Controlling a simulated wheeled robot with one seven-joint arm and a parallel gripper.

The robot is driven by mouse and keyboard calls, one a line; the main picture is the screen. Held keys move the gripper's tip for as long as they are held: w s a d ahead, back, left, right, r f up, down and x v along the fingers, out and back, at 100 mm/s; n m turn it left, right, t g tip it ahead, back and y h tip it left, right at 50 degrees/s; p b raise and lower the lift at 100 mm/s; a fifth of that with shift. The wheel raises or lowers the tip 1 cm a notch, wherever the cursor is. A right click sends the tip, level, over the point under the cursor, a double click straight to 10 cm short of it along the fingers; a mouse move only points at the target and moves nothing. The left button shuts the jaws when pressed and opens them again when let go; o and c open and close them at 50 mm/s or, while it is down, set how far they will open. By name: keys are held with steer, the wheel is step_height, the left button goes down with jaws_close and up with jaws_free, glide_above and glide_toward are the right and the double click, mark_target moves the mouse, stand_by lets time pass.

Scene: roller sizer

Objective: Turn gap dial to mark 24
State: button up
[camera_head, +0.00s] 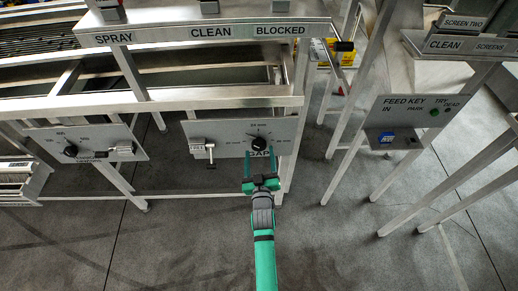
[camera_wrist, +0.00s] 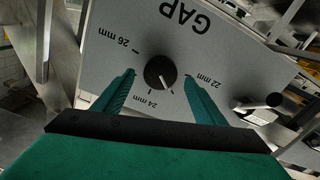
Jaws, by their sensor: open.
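The gap dial (camera_head: 259,143) is a round black knob on a grey panel (camera_head: 225,128) marked GAP. In the wrist view the dial (camera_wrist: 160,73) sits among marks for 22, 24 and 26 mm, with the lettering upside down. Its white pointer line points close to the 24 mm mark, seemingly a little to the 22 mm side. My gripper (camera_head: 260,156) is open in front of the panel. In the wrist view the two green fingers of my gripper (camera_wrist: 159,78) stand apart, one on each side of the dial, with space between them and the knob.
A lever (camera_wrist: 262,102) sticks out beside the dial; it also shows left of the dial in the head view (camera_head: 208,152). Another panel with a knob (camera_head: 71,150) is at left. The feed key panel (camera_head: 412,118) is at right. Metal frame legs stand around; the floor in front is clear.

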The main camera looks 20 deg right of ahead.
mark_target(259, 147)
steer(key=shift+x, duration=1.65)
steer(key=c, duration=1)
